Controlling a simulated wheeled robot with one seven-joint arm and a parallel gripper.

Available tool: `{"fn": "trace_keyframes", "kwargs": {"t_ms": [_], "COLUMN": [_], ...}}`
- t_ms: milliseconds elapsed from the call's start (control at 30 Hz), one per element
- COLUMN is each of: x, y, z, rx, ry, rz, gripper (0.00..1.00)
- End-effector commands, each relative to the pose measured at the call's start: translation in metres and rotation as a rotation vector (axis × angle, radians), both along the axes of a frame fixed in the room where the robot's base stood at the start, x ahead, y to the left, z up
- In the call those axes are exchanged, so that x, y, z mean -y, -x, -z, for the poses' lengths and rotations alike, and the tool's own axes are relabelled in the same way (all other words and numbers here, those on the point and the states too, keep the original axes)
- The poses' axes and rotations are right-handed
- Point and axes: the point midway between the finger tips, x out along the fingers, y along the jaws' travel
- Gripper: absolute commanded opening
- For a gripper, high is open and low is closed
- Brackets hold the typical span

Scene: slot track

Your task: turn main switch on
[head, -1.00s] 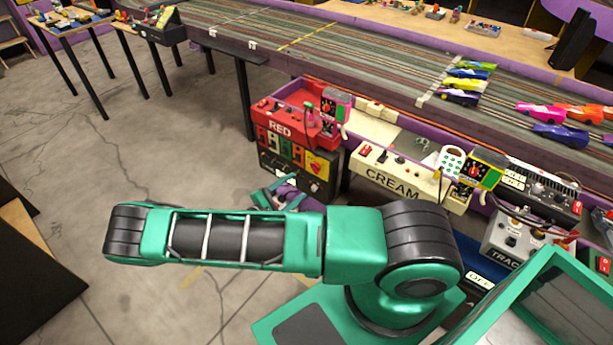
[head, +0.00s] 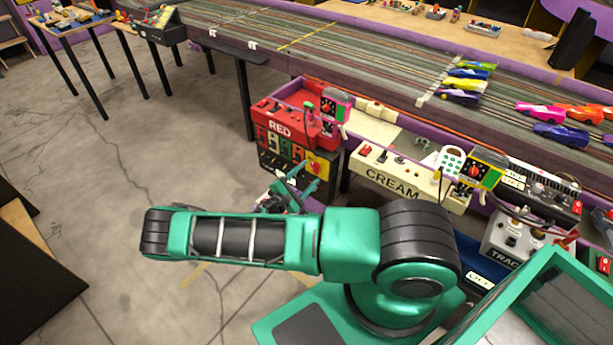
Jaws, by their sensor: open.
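A black panel box (head: 270,160) stands below the red RED station. On its right part is a red rotary knob on a yellow plate (head: 316,168), which looks like the main switch; its exact position is too small to read. My gripper (head: 296,182) is open and empty, in front of the lower part of this panel, just below and left of the knob. I cannot tell whether a finger touches the panel. My arm hides part of the area below.
The red station (head: 290,112) and the CREAM station (head: 400,180) sit along the track edge. A TRACK box (head: 510,243) and other control boxes stand at right. Toy cars (head: 560,133) rest on the slot track (head: 330,50).

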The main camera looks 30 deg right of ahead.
Motion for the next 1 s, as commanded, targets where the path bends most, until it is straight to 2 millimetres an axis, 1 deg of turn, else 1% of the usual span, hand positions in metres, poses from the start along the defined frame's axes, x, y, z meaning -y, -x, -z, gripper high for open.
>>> {"fn": "trace_keyframes", "kwargs": {"t_ms": [133, 400, 433, 467, 500, 567, 600, 633, 667, 767, 1000], "x": [0.007, 0.0081, 0.008, 0.008, 0.008, 0.008, 0.0079, 0.008, 0.0016, 0.0069, 0.0104], "y": [-0.0023, -0.0027, -0.0027, -0.0027, -0.0026, -0.0025, -0.0024, -0.0024, -0.0027, -0.0021, -0.0019], "z": [0.0, 0.0002, 0.0002, 0.0002, 0.0001, 0.0002, 0.0003, 0.0004, 0.0006, 0.0006, 0.0009], "rx": [0.0, 0.0, 0.0, 0.0, 0.0, 0.0, -0.001, -0.001, -0.001, 0.001, 0.054], "ry": [0.0, -0.001, -0.001, -0.001, -0.001, -0.001, 0.0, 0.0, -0.002, -0.002, -0.023], "rz": [0.0, 0.001, 0.001, 0.001, 0.001, 0.001, 0.001, 0.001, -0.001, 0.001, 0.004], "gripper": [0.58, 0.58, 0.53, 0.46, 0.36, 0.22, 0.17, 0.17, 0.17, 0.17, 0.16]}}
